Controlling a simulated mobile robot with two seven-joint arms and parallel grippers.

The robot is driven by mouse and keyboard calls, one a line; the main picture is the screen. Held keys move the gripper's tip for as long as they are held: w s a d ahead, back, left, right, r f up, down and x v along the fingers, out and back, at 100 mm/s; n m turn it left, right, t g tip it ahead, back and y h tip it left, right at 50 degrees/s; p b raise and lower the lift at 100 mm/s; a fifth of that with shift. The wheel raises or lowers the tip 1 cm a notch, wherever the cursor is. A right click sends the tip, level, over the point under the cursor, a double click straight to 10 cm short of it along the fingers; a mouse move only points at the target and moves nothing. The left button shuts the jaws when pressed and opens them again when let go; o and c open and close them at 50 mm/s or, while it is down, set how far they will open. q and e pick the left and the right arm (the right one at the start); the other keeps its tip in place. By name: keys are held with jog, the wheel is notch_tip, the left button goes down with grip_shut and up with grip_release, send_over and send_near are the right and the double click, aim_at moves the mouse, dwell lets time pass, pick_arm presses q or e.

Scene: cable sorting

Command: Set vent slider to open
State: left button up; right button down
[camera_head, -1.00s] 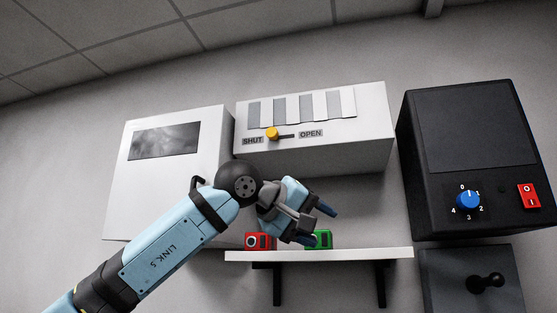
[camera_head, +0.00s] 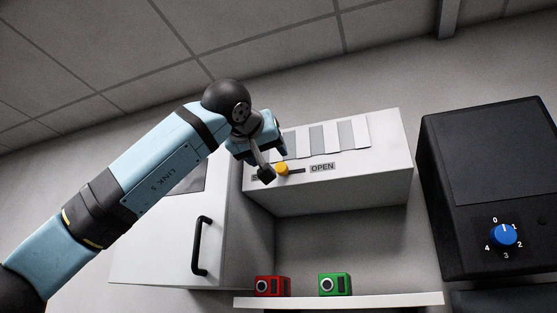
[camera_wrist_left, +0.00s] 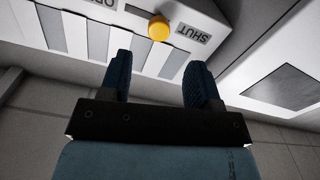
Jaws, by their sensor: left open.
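The vent slider is a yellow knob (camera_head: 282,169) on the front of a white vent box (camera_head: 345,185). It sits at the left, SHUT end of its short dark slot, with the OPEN label (camera_head: 322,167) to the right. The SHUT label is mostly hidden by my gripper in the head view, but it shows in the left wrist view (camera_wrist_left: 193,32). My left gripper (camera_head: 275,160) is beside the knob, at its upper left. In the left wrist view its two fingers are apart and empty, and the knob (camera_wrist_left: 158,28) lies beyond their tips.
A white cabinet (camera_head: 150,250) with a black handle (camera_head: 201,246) is left of the vent box. Below are a shelf (camera_head: 390,299), a red block (camera_head: 272,287) and a green block (camera_head: 336,285). A black unit with a blue dial (camera_head: 504,235) is at right.

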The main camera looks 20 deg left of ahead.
aim_at(280, 168)
pick_arm(q)
jog(key=w+p, duration=0.1)
jog(key=w, duration=0.5)
jog(key=shift+d+r+p, duration=0.1)
jog(key=shift+d+p, duration=0.05)
jog(key=shift+p, duration=0.15)
jog(key=shift+w, duration=0.5)
